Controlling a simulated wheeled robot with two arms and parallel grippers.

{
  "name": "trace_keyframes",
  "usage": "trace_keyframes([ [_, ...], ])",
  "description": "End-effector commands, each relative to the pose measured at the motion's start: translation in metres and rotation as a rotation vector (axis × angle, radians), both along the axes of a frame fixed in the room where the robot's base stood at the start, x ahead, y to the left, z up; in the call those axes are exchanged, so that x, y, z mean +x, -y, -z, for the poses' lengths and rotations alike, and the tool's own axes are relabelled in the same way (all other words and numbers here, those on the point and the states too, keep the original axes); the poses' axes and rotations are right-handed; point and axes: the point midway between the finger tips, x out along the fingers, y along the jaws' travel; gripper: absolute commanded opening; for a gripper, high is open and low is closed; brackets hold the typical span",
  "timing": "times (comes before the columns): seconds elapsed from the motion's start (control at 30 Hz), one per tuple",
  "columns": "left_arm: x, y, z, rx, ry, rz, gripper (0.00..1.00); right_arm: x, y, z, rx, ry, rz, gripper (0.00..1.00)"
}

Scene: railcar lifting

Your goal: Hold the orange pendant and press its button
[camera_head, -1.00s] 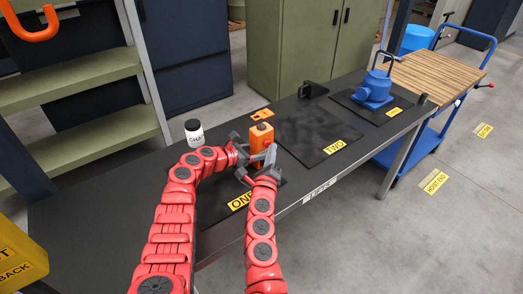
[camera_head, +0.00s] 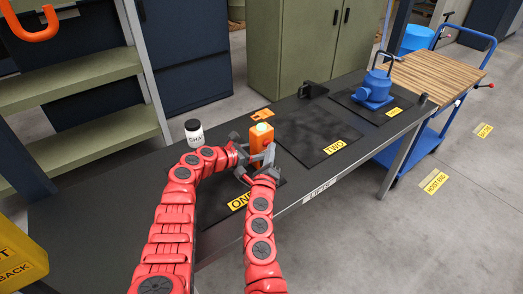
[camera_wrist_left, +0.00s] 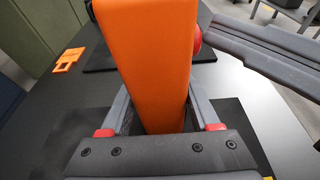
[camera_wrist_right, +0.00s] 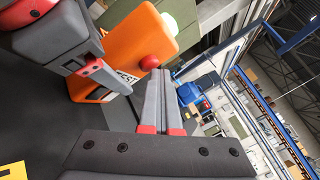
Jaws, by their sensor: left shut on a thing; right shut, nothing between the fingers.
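The orange pendant (camera_head: 262,138) stands upright over the near part of the dark table, with a pale glowing lamp on its top. My left gripper (camera_head: 247,158) is shut on it; the left wrist view shows the orange body (camera_wrist_left: 150,60) between the fingers. My right gripper (camera_head: 269,155) is shut and empty. Its fingertips (camera_wrist_right: 156,76) are at the button; in the left wrist view they appear to touch the button (camera_wrist_left: 197,38). The pendant's lower end is partly hidden by the grippers.
A white jar with a black lid (camera_head: 194,132) stands left of the pendant. An orange tag (camera_head: 262,115) lies behind it. Mat TWO (camera_head: 310,135) is empty; a blue machine (camera_head: 374,88) stands on the far mat. A blue cart (camera_head: 440,75) is beyond the table's right end.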

Motion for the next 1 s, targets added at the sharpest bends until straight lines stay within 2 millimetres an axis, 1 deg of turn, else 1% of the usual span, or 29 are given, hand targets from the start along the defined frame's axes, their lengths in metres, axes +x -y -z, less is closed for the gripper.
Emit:
trace_keyframes([
  [0.37, 0.000, 0.001, 0.000, 0.000, 0.000, 0.001, 0.00, -0.005, 0.003, 0.002, 0.001, -0.003, 0.000, 0.00],
  [0.8, 0.000, 0.001, 0.000, 0.000, 0.000, 0.001, 0.00, -0.042, 0.031, 0.002, 0.002, -0.004, 0.003, 0.00],
  [1.0, 0.000, 0.001, 0.000, 0.000, 0.000, 0.001, 0.00, -0.051, 0.038, 0.001, 0.001, -0.001, 0.003, 0.00],
])
